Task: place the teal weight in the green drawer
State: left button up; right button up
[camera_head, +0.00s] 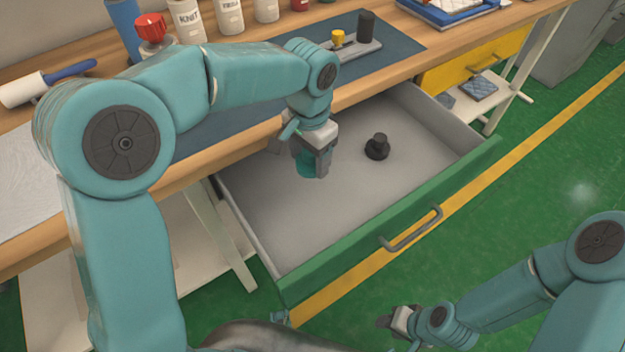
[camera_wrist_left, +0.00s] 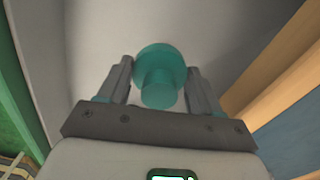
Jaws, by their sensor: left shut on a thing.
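The green drawer (camera_head: 345,248) is pulled open below the workbench, with a grey interior. My left gripper (camera_head: 316,166) is over the drawer's inside, pointing down, and is shut on the teal weight (camera_head: 305,164). In the left wrist view the teal weight (camera_wrist_left: 160,88) sits between the two fingers, showing a round wide part and a narrower knob. I cannot tell whether the weight touches the drawer floor. My right gripper (camera_head: 388,321) is low in front of the drawer, away from it; its finger opening is unclear.
A black weight (camera_head: 377,147) stands in the drawer, right of my left gripper. The wooden workbench (camera_head: 402,72) runs behind, with a blue-grey mat (camera_head: 235,130), bottles and tools. A yellow drawer (camera_head: 470,62) is at the right. The drawer floor's front and left are clear.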

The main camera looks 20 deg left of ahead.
aim_at(310, 167)
pick_arm(q)
notch_tip(310, 167, down, 3)
jog(key=shift+f, duration=0.15)
notch_tip(310, 167, down, 5)
jog(key=shift+w+f+b, duration=0.1)
jog(key=shift+b, duration=0.65)
jog(key=shift+f, duration=0.1)
jog(key=shift+f, duration=0.15)
jog(key=o, duration=1.4)
jog(key=shift+o, duration=0.2)
